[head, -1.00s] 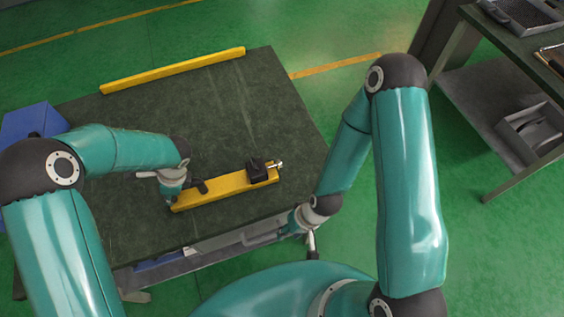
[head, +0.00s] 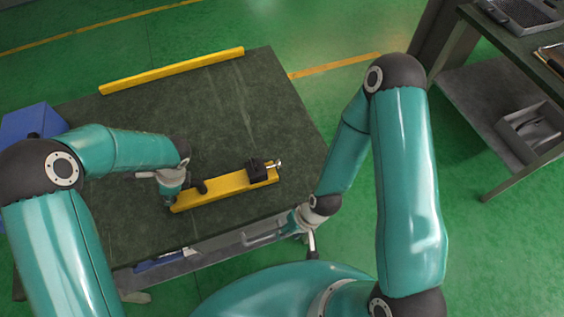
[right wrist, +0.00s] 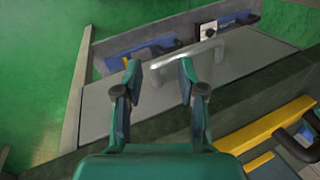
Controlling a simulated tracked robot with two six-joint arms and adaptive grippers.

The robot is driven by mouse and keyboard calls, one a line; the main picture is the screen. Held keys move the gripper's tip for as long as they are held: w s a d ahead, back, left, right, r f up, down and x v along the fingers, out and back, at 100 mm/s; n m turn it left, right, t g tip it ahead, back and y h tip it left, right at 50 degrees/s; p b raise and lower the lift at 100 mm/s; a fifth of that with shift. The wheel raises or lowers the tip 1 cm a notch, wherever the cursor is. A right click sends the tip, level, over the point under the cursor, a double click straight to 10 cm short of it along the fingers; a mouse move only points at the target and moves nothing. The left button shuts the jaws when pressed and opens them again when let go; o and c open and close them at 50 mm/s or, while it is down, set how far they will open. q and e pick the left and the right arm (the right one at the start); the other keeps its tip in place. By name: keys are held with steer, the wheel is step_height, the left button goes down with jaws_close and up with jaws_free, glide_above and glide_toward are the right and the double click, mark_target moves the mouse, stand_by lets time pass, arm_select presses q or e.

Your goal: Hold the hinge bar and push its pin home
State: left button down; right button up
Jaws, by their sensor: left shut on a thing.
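The hinge bar (head: 215,192) is a yellow bar lying on the dark green table near its front edge. A black block (head: 258,169) sits at its right end, and the silver pin (head: 276,163) sticks out to the right of that block. My left gripper (head: 170,201) is shut on the left end of the hinge bar, its fingertips partly hidden. My right gripper (head: 304,222) is off the table's front right corner. In the right wrist view my right gripper (right wrist: 160,78) is open and empty, near a silver handle. Part of the bar (right wrist: 268,124) shows there at lower right.
The silver handle (right wrist: 190,62) is on a grey panel below the table's front edge, with blue and black items beyond. A second yellow bar (head: 172,71) lies along the table's far edge. A blue bin (head: 33,120) stands left. Mid-table is clear.

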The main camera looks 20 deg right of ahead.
steer(key=c, duration=0.4)
steer(key=shift+w+d+m, duration=0.1)
steer(key=shift+d+m, duration=0.1)
steer(key=shift+m, duration=0.2)
steer(key=c, duration=0.3)
steer(key=m, duration=0.1)
steer(key=d+m+g, duration=0.1)
steer(key=m, duration=0.1)
steer(key=shift+w, duration=0.2)
jaws_close()
steer(key=w+d+r+m+y, duration=0.1)
steer(key=w+d+r+m, duration=0.2)
steer(key=m, duration=0.1)
steer(key=w+d+r+m+y, duration=0.1)
steer(key=w+d+r+m, duration=0.2)
steer(key=w+m, duration=0.1)
steer(key=w+d+r+m+g+y, duration=0.1)
steer(key=w+d+r+m, duration=0.2)
steer(key=w+d+m, duration=0.1)
steer(key=shift+w+r+m+y, duration=0.2)
steer(key=shift+m+y, duration=0.1)
steer(key=shift+y, duration=0.1)
steer(key=w+d+r+t+y, duration=0.1)
steer(key=w+d+r, duration=0.4)
steer(key=d, duration=0.2)
steer(key=shift+w+r+t, duration=0.3)
steer(key=shift+r+t, duration=0.1)
